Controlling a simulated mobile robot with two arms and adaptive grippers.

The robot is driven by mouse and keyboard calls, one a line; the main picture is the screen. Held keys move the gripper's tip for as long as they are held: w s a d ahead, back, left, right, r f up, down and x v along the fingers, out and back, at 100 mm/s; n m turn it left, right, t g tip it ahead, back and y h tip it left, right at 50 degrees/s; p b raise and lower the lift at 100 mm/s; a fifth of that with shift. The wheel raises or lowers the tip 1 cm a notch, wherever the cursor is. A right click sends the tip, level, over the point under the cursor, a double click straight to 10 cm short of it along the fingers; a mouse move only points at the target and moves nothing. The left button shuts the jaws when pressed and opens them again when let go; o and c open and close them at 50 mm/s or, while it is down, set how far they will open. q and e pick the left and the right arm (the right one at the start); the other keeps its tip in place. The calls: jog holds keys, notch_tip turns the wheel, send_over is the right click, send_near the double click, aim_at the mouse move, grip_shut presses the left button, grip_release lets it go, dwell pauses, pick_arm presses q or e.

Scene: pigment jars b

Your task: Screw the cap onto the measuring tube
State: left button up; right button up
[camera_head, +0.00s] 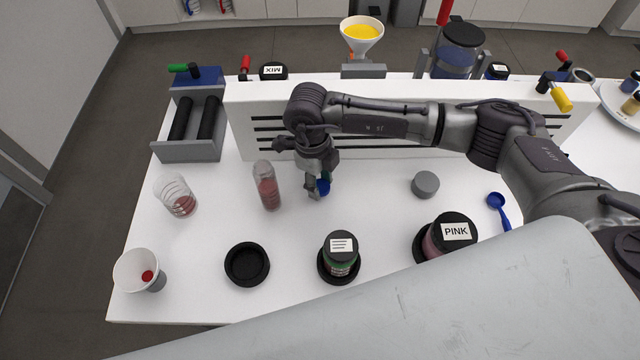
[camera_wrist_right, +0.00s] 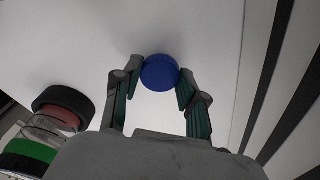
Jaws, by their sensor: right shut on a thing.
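My right gripper (camera_head: 322,190) is shut on a small round blue cap (camera_head: 323,187) just above the white table. In the right wrist view the cap (camera_wrist_right: 160,72) sits between the two fingertips (camera_wrist_right: 160,78). The measuring tube (camera_head: 267,186), a slim clear upright cylinder with reddish contents, stands a little left of this gripper, apart from it. Its top is too small to make out clearly. My left gripper is not in view.
A white slotted panel (camera_head: 390,145) stands behind the gripper. A clear beaker (camera_head: 176,194) and a white cup (camera_head: 138,271) are at left. A black dish (camera_head: 247,265), a green jar (camera_head: 341,254) and a pink jar (camera_head: 450,237) stand in front. A grey disc (camera_head: 425,184) lies right.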

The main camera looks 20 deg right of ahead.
aim_at(268, 188)
notch_tip(268, 188, up, 2)
jog(key=shift+r+b, duration=0.25)
jog(key=shift+b, duration=0.45)
pick_arm(q)
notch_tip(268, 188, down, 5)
jog(key=b, duration=0.3)
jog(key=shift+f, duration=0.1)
pick_arm(e)
jog(key=s+a+r, duration=0.7)
jog(key=a, duration=0.2)
jog(key=shift+s+r, duration=0.25)
jog(key=shift+s, duration=0.05)
